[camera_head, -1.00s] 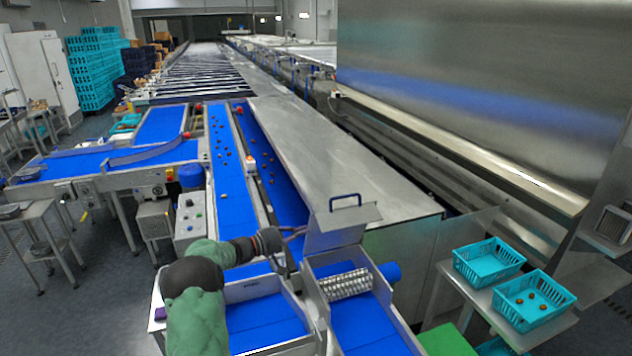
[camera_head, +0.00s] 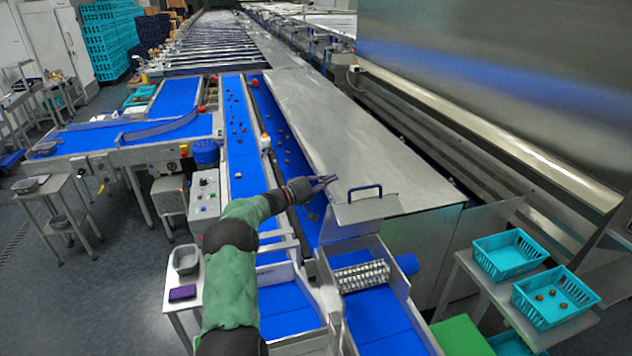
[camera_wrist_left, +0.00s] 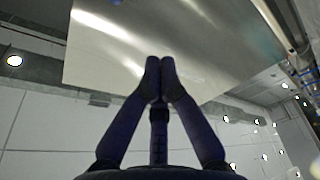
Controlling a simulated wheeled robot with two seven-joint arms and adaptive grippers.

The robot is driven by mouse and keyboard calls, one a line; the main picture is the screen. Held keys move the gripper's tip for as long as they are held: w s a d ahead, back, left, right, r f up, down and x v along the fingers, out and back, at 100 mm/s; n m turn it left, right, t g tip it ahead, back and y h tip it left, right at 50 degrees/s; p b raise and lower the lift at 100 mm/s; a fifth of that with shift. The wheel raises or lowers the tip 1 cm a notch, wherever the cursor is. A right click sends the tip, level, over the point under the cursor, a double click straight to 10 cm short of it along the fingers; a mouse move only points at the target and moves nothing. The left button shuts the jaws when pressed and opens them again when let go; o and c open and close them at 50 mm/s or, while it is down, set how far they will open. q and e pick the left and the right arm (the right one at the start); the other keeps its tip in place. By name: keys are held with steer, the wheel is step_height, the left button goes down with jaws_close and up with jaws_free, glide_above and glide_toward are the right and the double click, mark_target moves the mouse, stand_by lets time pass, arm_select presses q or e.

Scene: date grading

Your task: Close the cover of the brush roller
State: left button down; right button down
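The cover (camera_head: 362,214) is a small metal lid with a blue handle (camera_head: 365,190) at its top. It stands raised behind the brush roller (camera_head: 360,277), whose pale bristled cylinder lies exposed across the blue belt. My left gripper (camera_head: 328,183) is just left of the handle at about its height in the head view. Its dark fingers show no hold on the handle. In the left wrist view its fingertips (camera_wrist_left: 160,66) meet with nothing seen between them, in front of a shiny metal sheet whose identity I cannot tell. My right gripper is out of view.
A long metal hood (camera_head: 340,140) extends behind the cover. Blue belts (camera_head: 240,150) with scattered dates run on the left. Turquoise baskets (camera_head: 510,256) stand on a side table at right. A grey bowl (camera_head: 186,259) stands on a small stand left of my arm.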

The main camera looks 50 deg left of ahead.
arm_select(q)
steer(key=shift+w+d+f+p, duration=0.15)
steer(key=shift+d+f+p, duration=0.1)
steer(key=shift+d, duration=0.4)
steer(key=shift+w+d+f+p, duration=0.2)
steer(key=shift+d+f, duration=0.1)
steer(key=shift+d, duration=0.35)
steer(key=shift+w+d+f+p, duration=0.1)
steer(key=shift+d+f+p, duration=0.15)
steer(key=shift+d, duration=0.4)
